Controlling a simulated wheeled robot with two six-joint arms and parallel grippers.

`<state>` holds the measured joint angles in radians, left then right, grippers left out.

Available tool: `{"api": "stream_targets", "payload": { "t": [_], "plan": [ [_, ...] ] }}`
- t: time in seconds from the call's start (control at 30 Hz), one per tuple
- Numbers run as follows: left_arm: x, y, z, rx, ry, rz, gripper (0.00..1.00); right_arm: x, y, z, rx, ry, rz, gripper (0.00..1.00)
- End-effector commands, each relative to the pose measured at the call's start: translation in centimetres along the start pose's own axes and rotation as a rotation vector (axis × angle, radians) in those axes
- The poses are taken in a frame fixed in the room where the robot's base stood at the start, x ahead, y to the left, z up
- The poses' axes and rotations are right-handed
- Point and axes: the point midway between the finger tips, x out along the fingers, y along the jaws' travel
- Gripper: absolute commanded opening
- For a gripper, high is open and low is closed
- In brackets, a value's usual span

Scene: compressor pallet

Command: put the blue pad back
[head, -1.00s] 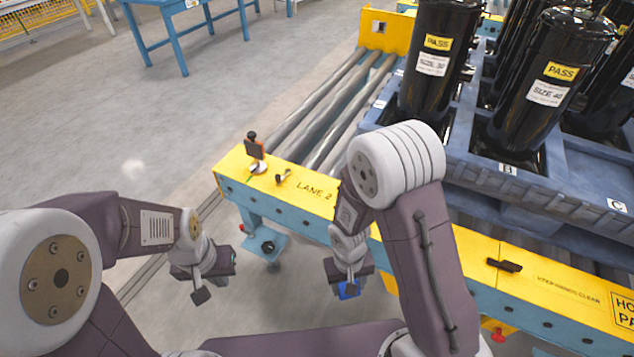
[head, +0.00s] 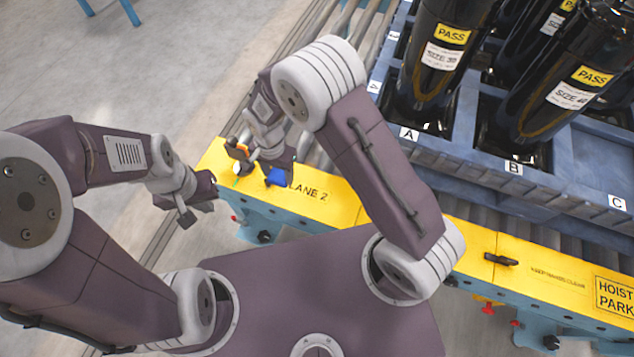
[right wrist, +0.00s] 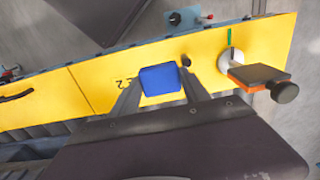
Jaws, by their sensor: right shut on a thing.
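The blue pad (head: 276,177) is a small blue block. My right gripper (head: 268,172) is shut on it, above the yellow rail near the LANE 2 lettering. In the right wrist view, the blue pad (right wrist: 160,80) sits between the two fingertips of my right gripper (right wrist: 158,88), with the yellow rail behind it. I cannot tell whether the pad touches the rail. My left gripper (head: 196,203) hangs to the left of the rail, apart from the pad; its jaw opening does not show clearly.
The yellow rail (head: 345,205) carries a small upright fitting with an orange-edged dark plate and knob (right wrist: 262,80) close by my right gripper. A blue pallet (head: 560,175) with black compressors (head: 440,60) stands at the right. Grey floor (head: 90,80) lies open at the left.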

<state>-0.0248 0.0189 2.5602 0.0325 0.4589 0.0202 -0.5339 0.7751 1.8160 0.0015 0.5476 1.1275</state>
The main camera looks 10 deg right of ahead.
Motion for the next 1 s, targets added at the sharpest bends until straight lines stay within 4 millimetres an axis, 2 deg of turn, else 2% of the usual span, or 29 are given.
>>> {"api": "stream_targets", "payload": {
  "t": [0.07,0.3,0.43,0.53,0.7,0.77,0.9,1.0],
  "plan": [
    [0.4,0.0,0.1,0.000,0.000,0.000,0.00,0.8,1.1,-0.4,0.003,-0.001,0.003,0.21],
    [1.8,0.0,0.2,0.000,0.000,0.000,0.00,4.9,7.2,-2.9,0.007,-0.003,0.004,0.21],
    [2.2,0.0,0.2,0.000,0.000,0.000,0.00,6.4,9.7,-3.9,0.005,-0.002,0.003,0.21],
    [2.3,0.0,0.2,0.000,0.000,0.000,0.00,6.9,10.6,-4.3,0.002,-0.001,0.001,0.21],
    [2.4,-0.1,0.2,0.000,0.000,0.000,0.00,7.2,10.8,-4.4,-0.001,0.000,0.000,0.21],
    [2.7,-0.1,0.3,0.000,0.000,0.000,0.00,7.9,10.8,-4.4,-0.001,-0.001,0.001,0.21],
    [3.7,-0.1,0.4,0.000,0.000,0.000,0.00,10.6,10.8,-4.3,-0.001,-0.002,0.003,0.21],
    [3.7,-0.1,0.4,0.000,0.000,0.000,0.00,11.1,10.8,-4.4,-0.001,0.000,0.001,0.22]
  ]
}}
